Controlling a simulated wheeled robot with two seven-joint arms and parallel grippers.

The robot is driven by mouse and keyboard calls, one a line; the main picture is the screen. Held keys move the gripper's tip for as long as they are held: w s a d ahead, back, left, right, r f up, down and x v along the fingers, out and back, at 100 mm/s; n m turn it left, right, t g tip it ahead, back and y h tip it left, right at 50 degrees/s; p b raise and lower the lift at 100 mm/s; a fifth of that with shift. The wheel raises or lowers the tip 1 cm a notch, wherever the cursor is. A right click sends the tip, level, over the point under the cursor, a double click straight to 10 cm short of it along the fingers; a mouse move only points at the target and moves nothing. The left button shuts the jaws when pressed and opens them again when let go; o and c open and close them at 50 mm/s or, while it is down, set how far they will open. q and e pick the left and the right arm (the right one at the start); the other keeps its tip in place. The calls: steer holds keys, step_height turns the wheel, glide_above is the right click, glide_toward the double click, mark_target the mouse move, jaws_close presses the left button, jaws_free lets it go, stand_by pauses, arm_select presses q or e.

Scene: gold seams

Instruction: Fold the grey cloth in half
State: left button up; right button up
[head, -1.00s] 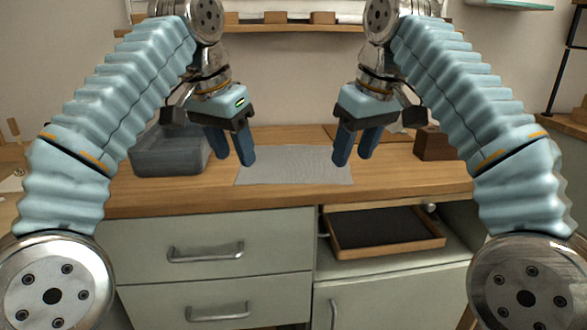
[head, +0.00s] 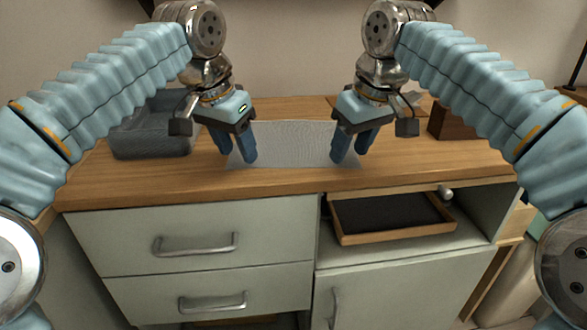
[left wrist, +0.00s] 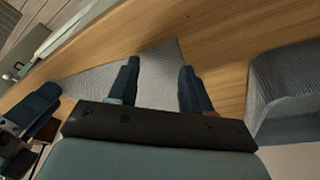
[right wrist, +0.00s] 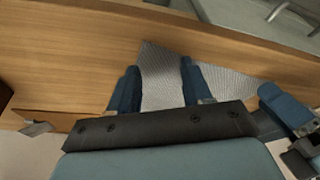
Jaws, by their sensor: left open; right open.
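The grey cloth (head: 293,145) lies flat and spread out on the wooden counter, near its front edge. My left gripper (head: 236,162) is open over the cloth's left end. My right gripper (head: 351,158) is open over its right end. In the left wrist view the cloth (left wrist: 160,75) shows between and beside the open fingers (left wrist: 158,90). In the right wrist view a corner part of the cloth (right wrist: 162,75) shows between the open fingers (right wrist: 155,88). Both grippers are empty. I cannot tell whether the fingertips touch the cloth.
A grey bin (head: 150,135) stands left of the cloth on the wooden counter (head: 420,170). A dark wooden block (head: 450,120) stands at the right. Below are drawers (head: 195,240) and an open shelf with a dark-bottomed tray (head: 390,218).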

arm_select(q)
steer(key=shift+f, duration=0.55)
arm_select(e)
steer(key=shift+f, duration=0.55)
arm_select(q)
steer(key=shift+f, duration=0.15)
arm_select(e)
steer(key=shift+f, duration=0.15)
arm_select(q)
steer(key=shift+c, duration=0.6)
arm_select(e)
steer(key=shift+c, duration=0.6)
arm_select(q)
jaws_close()
arm_select(e)
jaws_close()
